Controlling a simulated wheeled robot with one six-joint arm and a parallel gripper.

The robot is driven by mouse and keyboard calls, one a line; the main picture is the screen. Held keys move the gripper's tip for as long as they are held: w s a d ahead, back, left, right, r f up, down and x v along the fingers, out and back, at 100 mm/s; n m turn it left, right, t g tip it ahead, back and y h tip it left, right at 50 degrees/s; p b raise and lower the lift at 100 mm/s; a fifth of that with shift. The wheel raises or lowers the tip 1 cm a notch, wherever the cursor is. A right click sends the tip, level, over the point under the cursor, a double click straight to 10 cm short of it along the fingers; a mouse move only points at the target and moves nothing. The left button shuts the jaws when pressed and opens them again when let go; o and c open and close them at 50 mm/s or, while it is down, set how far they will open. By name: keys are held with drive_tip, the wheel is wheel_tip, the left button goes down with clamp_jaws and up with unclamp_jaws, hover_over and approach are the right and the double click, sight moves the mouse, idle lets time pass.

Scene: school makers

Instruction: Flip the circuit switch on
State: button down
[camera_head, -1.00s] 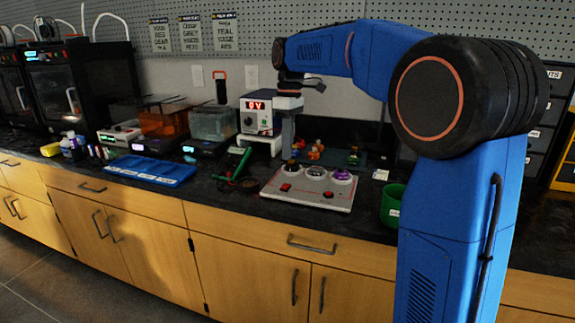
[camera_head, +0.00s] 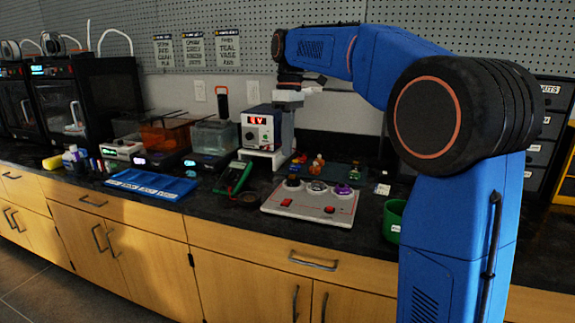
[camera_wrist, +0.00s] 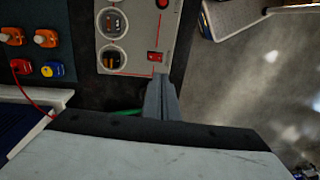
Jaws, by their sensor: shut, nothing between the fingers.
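The circuit board (camera_head: 312,212) is a pale panel lying flat on the dark counter. It carries several round parts at the back and two red switches, left (camera_head: 280,199) and right (camera_head: 329,209), near its front edge. In the wrist view one red switch (camera_wrist: 155,57) sits beside two round dial-like parts, and part of another red one shows at the top edge. My gripper (camera_wrist: 160,82) is shut and empty, its tips just below that switch in the picture; I cannot tell whether they touch the board. In the head view its wrist (camera_head: 288,97) is high, and the fingers are not clear.
A power supply (camera_head: 258,130) with a red display stands behind the board. A green multimeter (camera_head: 234,178) and blue tray (camera_head: 150,184) lie left, a green cup (camera_head: 394,220) right. Small coloured parts (camera_head: 317,166) stand behind the board. The counter's front edge is close.

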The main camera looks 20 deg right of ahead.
sight(286, 201)
drive_tip(key=shift+f, duration=0.1)
drive_tip(key=f, duration=0.4)
drive_tip(key=s+f, duration=0.1)
drive_tip(key=f, duration=0.4)
drive_tip(key=a+f, duration=0.1)
drive_tip(key=f, duration=0.4)
drive_tip(key=shift+s, duration=0.15)
drive_tip(key=shift+s, duration=0.1)
drive_tip(key=shift+f, duration=0.1)
idle(0.3)
drive_tip(key=shift+w+d, duration=0.3)
drive_tip(key=shift+w, duration=0.25)
drive_tip(key=shift+w+d, duration=0.1)
drive_tip(key=shift+w, duration=0.05)
drive_tip(key=shift+r, duration=0.2)
drive_tip(key=shift+r, duration=0.1)
